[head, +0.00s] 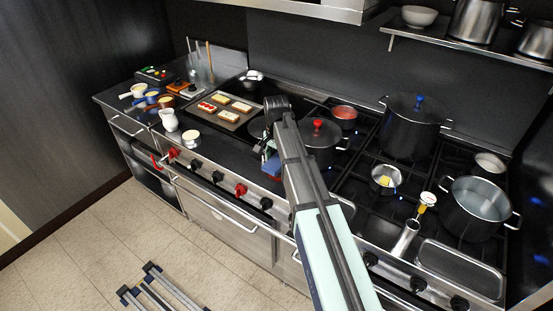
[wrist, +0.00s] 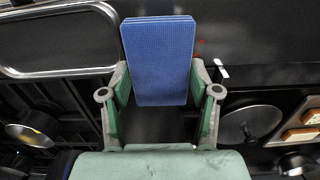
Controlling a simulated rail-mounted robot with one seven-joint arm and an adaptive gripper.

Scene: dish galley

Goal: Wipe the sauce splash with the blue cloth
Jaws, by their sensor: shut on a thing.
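The blue cloth (wrist: 160,60) is a flat, folded-looking rectangle with a fine woven texture, upright in the middle of the wrist view. My gripper (wrist: 160,86) is shut on it, one green-grey finger at each side. In the head view my gripper (head: 269,160) hangs by the front part of the range, left of the dark pot with the red lid knob (head: 318,138). My arm hides part of the range there.
A tray of toasts (head: 230,112) lies to the left, with a white jug (head: 169,120) nearer the front. A large pot (head: 412,128), a small pan (head: 385,180) and an open pot (head: 478,212) stand right of my arm. An empty metal tray (head: 459,268) lies front right.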

